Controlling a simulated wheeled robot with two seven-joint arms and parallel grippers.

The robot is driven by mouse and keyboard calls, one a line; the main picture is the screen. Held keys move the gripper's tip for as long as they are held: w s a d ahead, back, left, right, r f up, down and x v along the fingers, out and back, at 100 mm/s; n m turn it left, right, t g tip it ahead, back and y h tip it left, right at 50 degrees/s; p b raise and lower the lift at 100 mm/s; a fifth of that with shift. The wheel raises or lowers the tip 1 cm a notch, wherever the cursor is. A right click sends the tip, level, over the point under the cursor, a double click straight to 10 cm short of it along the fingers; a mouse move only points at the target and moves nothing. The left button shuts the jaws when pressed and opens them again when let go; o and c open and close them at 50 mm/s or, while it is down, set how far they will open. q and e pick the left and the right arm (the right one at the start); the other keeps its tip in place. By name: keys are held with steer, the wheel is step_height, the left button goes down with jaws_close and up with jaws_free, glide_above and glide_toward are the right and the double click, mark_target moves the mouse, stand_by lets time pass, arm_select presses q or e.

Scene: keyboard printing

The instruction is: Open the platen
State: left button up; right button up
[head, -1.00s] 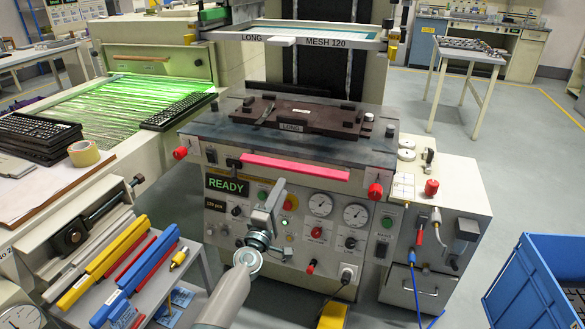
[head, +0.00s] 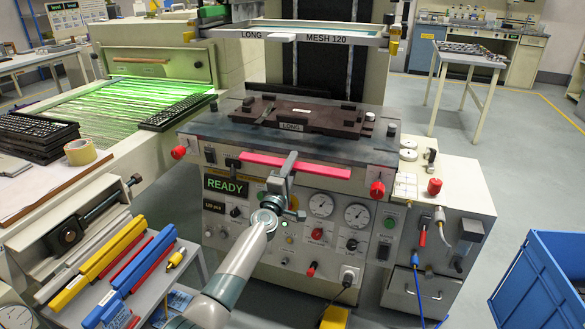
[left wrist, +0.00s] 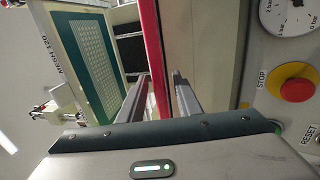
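The machine's dark flat platen (head: 225,128) lies level on top and carries a brown jig labelled LONG (head: 320,116). A pinkish-red bar handle (head: 320,170) runs along its front edge, above the panel. My left gripper (head: 288,163) is at the middle of this bar in the head view. In the left wrist view the red bar (left wrist: 154,50) runs between the two open fingers (left wrist: 160,95), with a small gap visible on the right side. Whether the fingers touch the bar is hard to tell. My right gripper is out of view.
Below the bar, the front panel has a READY display (head: 227,184), gauges (head: 321,204) and a red STOP button (left wrist: 297,88) close to the gripper. A screen frame marked MESH 120 (head: 340,40) hangs above. A blue crate (head: 545,280) stands at the right.

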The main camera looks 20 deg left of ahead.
arm_select(q)
steer(key=shift+w, duration=0.1)
jaws_close()
stand_by(0.4)
